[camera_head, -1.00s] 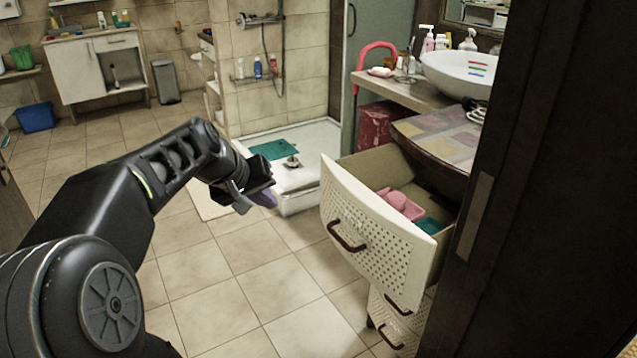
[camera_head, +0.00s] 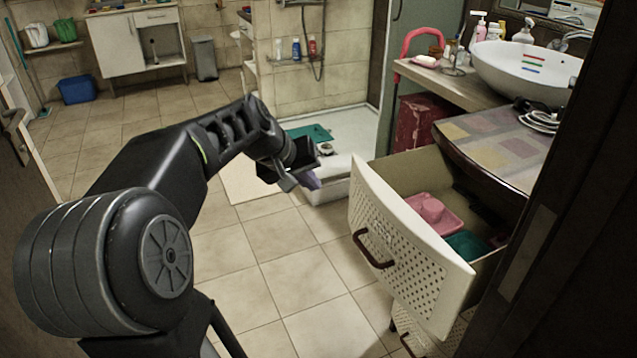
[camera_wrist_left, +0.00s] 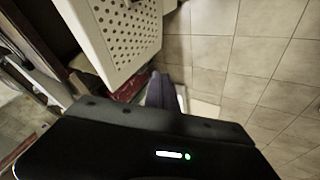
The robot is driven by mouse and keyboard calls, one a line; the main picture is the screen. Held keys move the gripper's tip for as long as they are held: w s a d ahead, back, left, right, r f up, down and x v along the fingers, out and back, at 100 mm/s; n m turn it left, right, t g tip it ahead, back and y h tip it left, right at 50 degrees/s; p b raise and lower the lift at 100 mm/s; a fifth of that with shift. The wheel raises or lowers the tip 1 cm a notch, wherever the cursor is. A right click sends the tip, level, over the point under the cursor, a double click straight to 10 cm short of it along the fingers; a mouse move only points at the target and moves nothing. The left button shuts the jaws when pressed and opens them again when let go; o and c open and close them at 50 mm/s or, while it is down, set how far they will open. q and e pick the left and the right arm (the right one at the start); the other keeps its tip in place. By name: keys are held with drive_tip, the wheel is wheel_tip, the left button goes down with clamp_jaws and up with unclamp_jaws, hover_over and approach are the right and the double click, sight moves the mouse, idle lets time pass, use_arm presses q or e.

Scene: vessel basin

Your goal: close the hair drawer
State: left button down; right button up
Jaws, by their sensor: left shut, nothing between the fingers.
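The hair drawer (camera_head: 408,252) is the pulled-out top drawer of a cabinet at the right, with a cream perforated front and a dark handle (camera_head: 373,249). A pink item (camera_head: 434,213) and a teal item (camera_head: 467,245) lie inside it. Its perforated front (camera_wrist_left: 122,32) also shows at the top of the left wrist view. My left gripper (camera_head: 309,180) is shut and empty, in the air to the left of the drawer front and apart from it. Its purplish fingers also show in the left wrist view (camera_wrist_left: 163,90). My right gripper is out of view.
A dark door edge (camera_head: 545,215) stands close at the right, partly hiding the cabinet. The cabinet top (camera_head: 500,146) is above the drawer, with a white basin (camera_head: 525,72) behind. A shower tray (camera_head: 345,130) lies beyond my gripper. Tiled floor (camera_head: 262,262) is clear left of the drawer.

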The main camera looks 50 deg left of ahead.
use_arm(q)
approach(351, 201)
wheel_tip(351, 201, down, 4)
drive_tip(key=s+a, duration=0.1)
drive_tip(key=a, duration=0.1)
drive_tip(key=w, duration=0.1)
drive_tip(key=w+d, duration=0.1)
drive_tip(key=w, duration=0.1)
drive_tip(key=shift+w+d+r, duration=0.1)
drive_tip(key=shift+w+d, duration=0.2)
drive_tip(key=shift+w, duration=0.05)
